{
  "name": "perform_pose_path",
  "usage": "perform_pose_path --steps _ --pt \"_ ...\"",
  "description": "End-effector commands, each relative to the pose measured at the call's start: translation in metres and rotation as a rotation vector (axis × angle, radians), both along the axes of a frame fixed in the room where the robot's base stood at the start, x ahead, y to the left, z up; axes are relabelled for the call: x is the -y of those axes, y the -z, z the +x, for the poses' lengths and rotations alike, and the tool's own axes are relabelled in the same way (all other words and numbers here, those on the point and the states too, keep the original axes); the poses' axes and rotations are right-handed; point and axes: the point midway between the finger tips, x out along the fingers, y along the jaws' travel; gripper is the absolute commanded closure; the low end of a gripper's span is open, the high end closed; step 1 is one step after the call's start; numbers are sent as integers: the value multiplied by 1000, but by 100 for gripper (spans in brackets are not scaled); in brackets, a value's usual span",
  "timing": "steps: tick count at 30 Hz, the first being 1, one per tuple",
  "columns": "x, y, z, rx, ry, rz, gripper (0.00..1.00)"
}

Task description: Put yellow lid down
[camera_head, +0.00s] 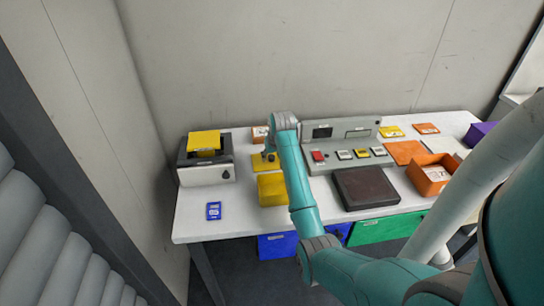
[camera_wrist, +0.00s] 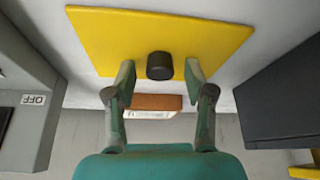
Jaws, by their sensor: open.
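The yellow lid (camera_wrist: 205,42) is a flat panel with a black round knob (camera_wrist: 160,66). In the head view my gripper is mostly hidden behind my arm.
A dark printer-like machine (camera_head: 218,174) with a yellow top stands left of the lid. A grey control panel (camera_head: 335,133) with buttons stands to its right. A small orange box (camera_wrist: 155,102) is behind the lid. A blue device (camera_head: 213,211) lies at front left. The white table (camera_head: 240,226) is bare around it.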

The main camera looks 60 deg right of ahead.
Motion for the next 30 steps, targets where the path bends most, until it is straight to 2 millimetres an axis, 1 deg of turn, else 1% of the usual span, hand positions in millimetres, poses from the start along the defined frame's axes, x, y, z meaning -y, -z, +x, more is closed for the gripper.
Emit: perform_pose_path --steps 5,12,18,24,30 --pt "-5 -20 -6 3 0 -2 46" --pt "-17 -65 -22 3 0 -4 46" --pt "-25 -94 -32 3 1 -2 46" --pt "-30 -108 -38 1 1 0 46" --pt "-30 -109 -39 0 0 0 46"
